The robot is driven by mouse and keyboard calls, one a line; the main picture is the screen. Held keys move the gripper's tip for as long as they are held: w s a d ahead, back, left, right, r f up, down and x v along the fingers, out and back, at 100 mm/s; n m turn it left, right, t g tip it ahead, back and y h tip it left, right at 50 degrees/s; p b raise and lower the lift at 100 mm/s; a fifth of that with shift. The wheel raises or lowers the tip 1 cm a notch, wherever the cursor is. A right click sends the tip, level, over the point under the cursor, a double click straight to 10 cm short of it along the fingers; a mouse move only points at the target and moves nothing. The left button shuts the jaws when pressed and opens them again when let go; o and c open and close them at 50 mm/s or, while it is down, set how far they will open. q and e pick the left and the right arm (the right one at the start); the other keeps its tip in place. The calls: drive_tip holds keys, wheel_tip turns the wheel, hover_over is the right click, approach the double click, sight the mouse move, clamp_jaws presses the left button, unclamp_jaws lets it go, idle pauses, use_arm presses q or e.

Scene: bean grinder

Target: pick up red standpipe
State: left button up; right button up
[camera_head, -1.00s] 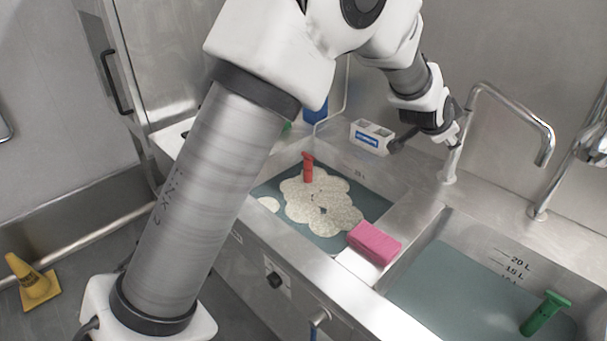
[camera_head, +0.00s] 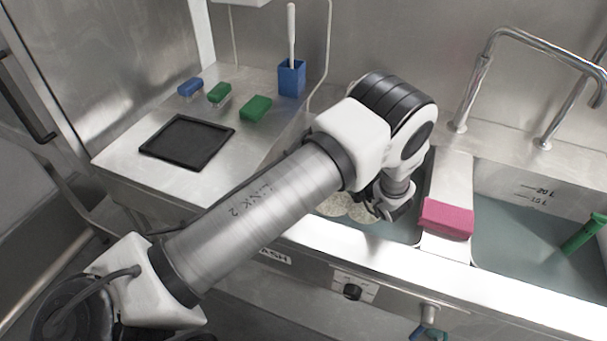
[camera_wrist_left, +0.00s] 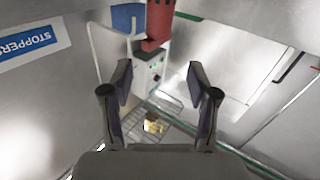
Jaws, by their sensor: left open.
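The red standpipe (camera_wrist_left: 158,22) shows at the top edge of the left wrist view, partly cut off, ahead of and between my left fingertips. My left gripper (camera_wrist_left: 158,78) is open, with nothing between its fingers. In the head view my left gripper (camera_head: 388,208) is low at the left sink basin, and its fingers are partly hidden. There the red standpipe is not visible, with my left arm covering much of that basin. My right gripper is not in view.
A pink block (camera_head: 447,218) sits on the divider between the basins. A green standpipe (camera_head: 584,234) leans in the right basin. A black tray (camera_head: 187,143), green brushes (camera_head: 256,108) and a blue holder (camera_head: 291,78) stand on the left counter. A tap (camera_head: 471,85) rises behind.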

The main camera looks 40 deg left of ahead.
use_arm(q)
drive_tip(key=w+a+f+p, duration=0.1)
drive_tip(key=w+a+f, duration=0.1)
drive_tip(key=a, duration=0.3)
drive_tip(key=shift+w+a+f+m+p, duration=0.3)
drive_tip(key=shift+a+f+m, duration=0.1)
drive_tip(key=shift+f, duration=0.2)
drive_tip(key=shift+d, duration=0.1)
clamp_jaws()
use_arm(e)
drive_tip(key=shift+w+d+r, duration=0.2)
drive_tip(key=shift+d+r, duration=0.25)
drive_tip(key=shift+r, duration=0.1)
